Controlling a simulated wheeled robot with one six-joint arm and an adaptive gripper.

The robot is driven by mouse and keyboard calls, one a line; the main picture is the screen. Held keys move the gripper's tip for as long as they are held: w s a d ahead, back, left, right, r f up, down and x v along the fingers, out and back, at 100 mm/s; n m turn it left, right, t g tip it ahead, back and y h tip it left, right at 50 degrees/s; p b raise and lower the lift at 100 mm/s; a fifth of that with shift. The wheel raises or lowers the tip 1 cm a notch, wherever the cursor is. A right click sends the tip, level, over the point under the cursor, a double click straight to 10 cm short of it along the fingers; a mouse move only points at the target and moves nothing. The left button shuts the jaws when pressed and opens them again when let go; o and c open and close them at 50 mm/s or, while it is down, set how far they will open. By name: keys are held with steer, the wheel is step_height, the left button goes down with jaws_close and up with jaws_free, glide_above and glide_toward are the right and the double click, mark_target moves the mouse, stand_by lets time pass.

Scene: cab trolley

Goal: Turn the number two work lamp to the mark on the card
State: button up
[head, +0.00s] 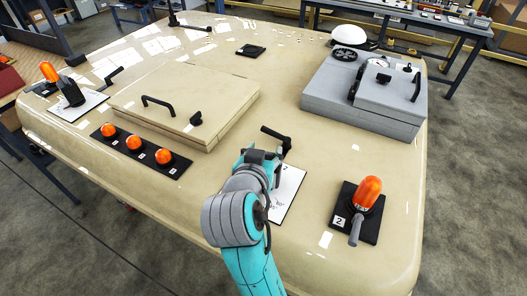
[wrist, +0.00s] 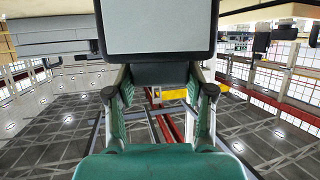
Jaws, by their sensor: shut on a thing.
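The number two work lamp is mostly hidden behind my gripper (head: 268,160) in the head view. In the wrist view a dark-framed body with a flat grey face, which I take to be the lamp (wrist: 158,28), fills the top middle. The two fingers of my gripper (wrist: 160,82) reach its lower part from both sides and are shut on it. The white card (head: 291,190) lies on the cab top beside and partly under my gripper. Some dark print shows on it, but the mark and the lamp's angle to it cannot be read.
An orange beacon (head: 368,192) on a black plate marked 2 stands to the right. A black handle (head: 277,136) rises just behind my gripper. A beige hatch (head: 185,95) and three orange lights (head: 134,143) lie left. A grey box (head: 385,95) stands back right.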

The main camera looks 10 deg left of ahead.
steer(key=shift+n+y, duration=1.4)
steer(key=shift+y, duration=0.3)
steer(key=o, duration=1.2)
steer(key=v, duration=0.7)
steer(key=shift+s+r, duration=0.1)
steer(key=shift+s, duration=0.1)
